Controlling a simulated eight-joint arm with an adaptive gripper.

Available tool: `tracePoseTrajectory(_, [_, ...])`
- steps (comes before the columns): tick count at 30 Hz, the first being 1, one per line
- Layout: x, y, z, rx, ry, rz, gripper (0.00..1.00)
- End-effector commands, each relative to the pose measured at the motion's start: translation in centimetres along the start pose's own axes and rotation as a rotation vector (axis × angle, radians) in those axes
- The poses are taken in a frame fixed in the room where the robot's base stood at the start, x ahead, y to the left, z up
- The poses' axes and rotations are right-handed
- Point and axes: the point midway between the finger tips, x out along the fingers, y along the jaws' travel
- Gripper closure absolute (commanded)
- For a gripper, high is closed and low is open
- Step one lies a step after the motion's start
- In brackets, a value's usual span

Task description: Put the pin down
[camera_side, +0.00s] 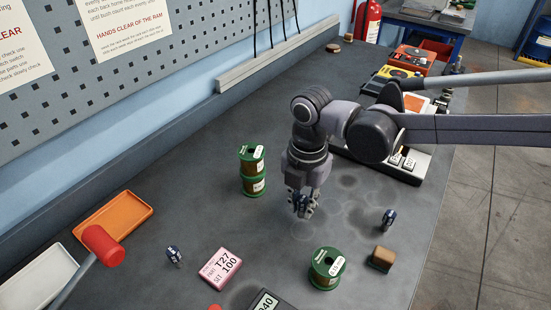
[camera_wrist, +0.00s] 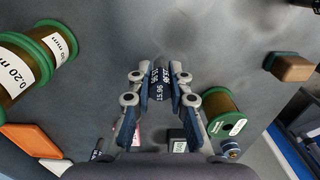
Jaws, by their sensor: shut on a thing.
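The pin (camera_wrist: 160,86), a small dark blue piece with white figures on it, sits between the fingertips of my gripper (camera_wrist: 160,80) in the wrist view. My gripper is shut on it. In the side view my gripper (camera_side: 302,207) points down near the middle of the bench, and its fingers largely hide the pin. How far the pin is from the bench top I cannot tell. Two similar small dark blue pieces stand on the bench, one at front left (camera_side: 174,256) and one to the right of my gripper (camera_side: 389,218).
Two stacked green spools (camera_side: 252,172) stand left of my gripper; another spool (camera_side: 326,268) stands in front. A pink card (camera_side: 220,267), a brown block (camera_side: 381,258), an orange tray (camera_side: 140,204) and a red-headed mallet (camera_side: 103,245) lie around. Bare bench (camera_side: 215,215) shows at left.

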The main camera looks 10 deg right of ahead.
Motion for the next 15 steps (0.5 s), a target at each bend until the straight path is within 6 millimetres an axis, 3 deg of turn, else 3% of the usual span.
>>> tracePoseTrajectory(5, [1.8,0.0,0.0,0.000,0.000,0.000,1.00])
tracePoseTrajectory(15, [2.0,0.0,0.1,0.000,0.000,0.000,1.00])
